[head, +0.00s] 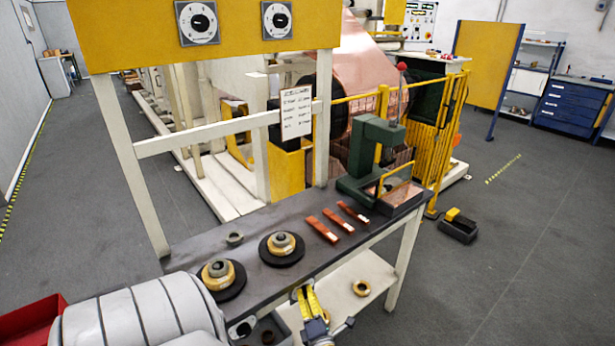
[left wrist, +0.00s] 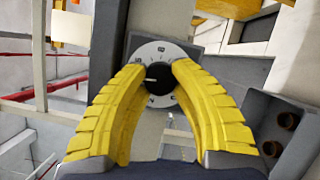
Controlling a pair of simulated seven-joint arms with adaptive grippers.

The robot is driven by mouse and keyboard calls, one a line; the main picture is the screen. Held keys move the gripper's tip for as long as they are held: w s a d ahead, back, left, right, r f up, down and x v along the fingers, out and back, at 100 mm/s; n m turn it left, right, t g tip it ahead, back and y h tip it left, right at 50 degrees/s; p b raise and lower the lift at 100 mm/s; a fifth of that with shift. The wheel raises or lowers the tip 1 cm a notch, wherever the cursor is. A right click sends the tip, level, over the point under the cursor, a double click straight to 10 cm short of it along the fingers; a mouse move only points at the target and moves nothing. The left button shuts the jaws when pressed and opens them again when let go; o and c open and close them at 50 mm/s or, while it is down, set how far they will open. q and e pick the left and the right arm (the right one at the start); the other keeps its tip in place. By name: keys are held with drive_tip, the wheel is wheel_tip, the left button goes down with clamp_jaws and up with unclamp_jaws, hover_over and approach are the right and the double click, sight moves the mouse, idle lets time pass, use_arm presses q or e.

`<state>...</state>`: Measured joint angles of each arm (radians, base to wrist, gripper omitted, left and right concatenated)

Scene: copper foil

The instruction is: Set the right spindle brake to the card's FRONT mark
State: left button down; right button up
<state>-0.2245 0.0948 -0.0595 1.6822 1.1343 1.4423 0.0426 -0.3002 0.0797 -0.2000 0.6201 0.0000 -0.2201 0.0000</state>
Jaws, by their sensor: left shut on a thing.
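In the left wrist view, a round white dial (left wrist: 161,49) with dark marks sits on a grey plate. Its black knob (left wrist: 152,74) has a short white pointer line toward the picture's left. The yellow fingers of my left gripper (left wrist: 158,82) are closed around the knob. In the head view my left gripper (head: 308,302) is at the bench's front edge, and the dial it holds is hidden there. Another pale dial (head: 241,328) partly shows further left on the bench front. A white card (head: 296,112) hangs on the frame; its text is too small to read. My right gripper is not seen.
Two spools (head: 220,274) on black discs, a grey ring (head: 234,238), copper strips (head: 338,222) and a green press (head: 370,160) stand on the dark bench (head: 195,250). A yellow panel above has two dials (head: 198,22). A red bin (head: 30,322) is at the left.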

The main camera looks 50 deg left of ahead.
use_arm(q)
drive_tip(key=shift+w+r+m, duration=0.1)
drive_tip(key=shift+r+m, duration=0.05)
drive_tip(key=shift+m, duration=0.45)
drive_tip(key=c, duration=1)
unclamp_jaws()
drive_tip(key=shift+o, duration=0.2)
drive_tip(key=v, duration=1.2)
drive_tip(key=shift+r, duration=0.1)
